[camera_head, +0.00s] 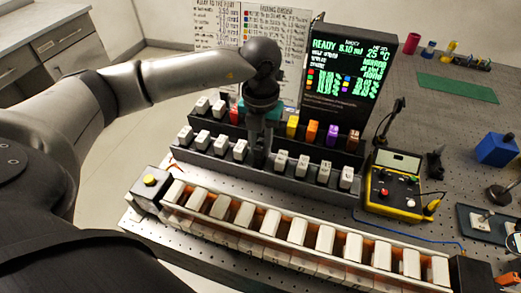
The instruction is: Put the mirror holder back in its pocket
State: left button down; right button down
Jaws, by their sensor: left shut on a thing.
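My left gripper (260,152) points straight down over the front row of the two-row black rack (285,182), in the gap between two white-capped holders. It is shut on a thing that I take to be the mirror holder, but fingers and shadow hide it. I cannot tell whether it stands in a pocket or is held just above one. White-capped holders stand left (240,149) and right (281,160) of the gripper. My right gripper is not in view.
Coloured holders, including a yellow one (292,126), stand in the back row close to my gripper. A long row of white blocks in a holder (190,222) lies in front. A lit display (350,75) and a yellow-black instrument (392,188) stand nearby. A green mat (457,88) lies far right.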

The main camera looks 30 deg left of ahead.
pick_arm(q)
notch_tip(320, 180, down, 2)
jog(key=shift+f, duration=0.1)
jog(key=shift+f, duration=0.2)
jog(key=c, duration=0.7)
grip_release()
jog(key=shift+r, duration=0.2)
